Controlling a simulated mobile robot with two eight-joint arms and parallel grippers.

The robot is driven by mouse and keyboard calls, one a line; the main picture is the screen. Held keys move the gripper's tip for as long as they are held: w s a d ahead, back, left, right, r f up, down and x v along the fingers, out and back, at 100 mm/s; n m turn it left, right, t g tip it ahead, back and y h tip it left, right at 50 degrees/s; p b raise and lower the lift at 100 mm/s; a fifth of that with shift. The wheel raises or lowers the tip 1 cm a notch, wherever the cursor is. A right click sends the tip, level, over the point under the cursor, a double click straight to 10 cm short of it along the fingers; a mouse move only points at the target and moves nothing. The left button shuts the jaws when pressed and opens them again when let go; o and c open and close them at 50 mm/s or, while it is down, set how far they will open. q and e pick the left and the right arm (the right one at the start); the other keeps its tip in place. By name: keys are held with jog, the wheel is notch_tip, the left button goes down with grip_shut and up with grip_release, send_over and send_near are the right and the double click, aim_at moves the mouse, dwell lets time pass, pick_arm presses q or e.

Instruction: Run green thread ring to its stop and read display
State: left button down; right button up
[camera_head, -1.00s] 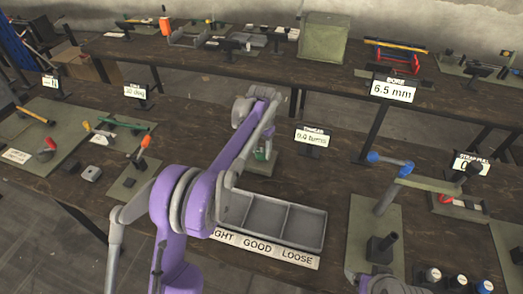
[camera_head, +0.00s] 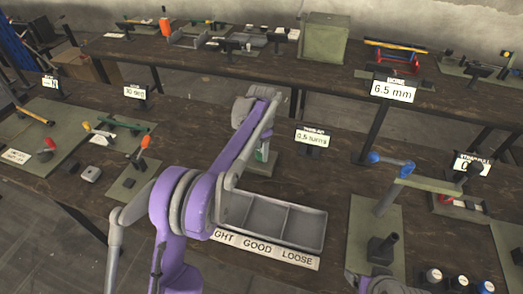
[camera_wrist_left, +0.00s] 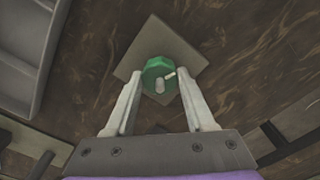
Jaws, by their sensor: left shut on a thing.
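The green thread ring (camera_wrist_left: 152,82) is a faceted green collar around a grey post, with a pale pointer on it, above a square grey-green plate (camera_wrist_left: 143,39). My left gripper (camera_wrist_left: 159,76) has a finger on each side of the ring and is shut on it. The display (camera_head: 312,138) stands just right of the ring and seems to read 0.5 turns.
A grey tray (camera_head: 325,228) with compartments sits in front of the ring, with labels GOOD, LOOSE and a partly hidden one. A blue-handled press (camera_head: 405,172) stands to the right. A 6.5 mm display (camera_head: 393,90) stands behind. Bare table lies between the ring and the left-hand fixtures.

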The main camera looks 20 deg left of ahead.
aim_at(261, 152)
pick_arm(q)
jog(key=shift+c, duration=1.3)
grip_release()
notch_tip(261, 152, up, 11)
jog(key=shift+p, duration=0.4)
jog(key=shift+s, duration=0.1)
jog(key=s+r+n+t, duration=0.3)
jog(key=s+n, duration=0.2)
jog(key=s, duration=1.2)
jog(key=s+f+n+t, duration=0.1)
jog(key=s+f+n, duration=0.1)
jog(key=s+f, duration=0.3)
jog(key=s+f+n+t, duration=0.1)
jog(key=s+f, duration=0.4)
jog(key=s, duration=0.7)
jog(key=shift+s+a+f+n+t, duration=0.2)
jog(key=shift+s+f+n+t, duration=0.15)
jog(key=shift+n, duration=0.55)
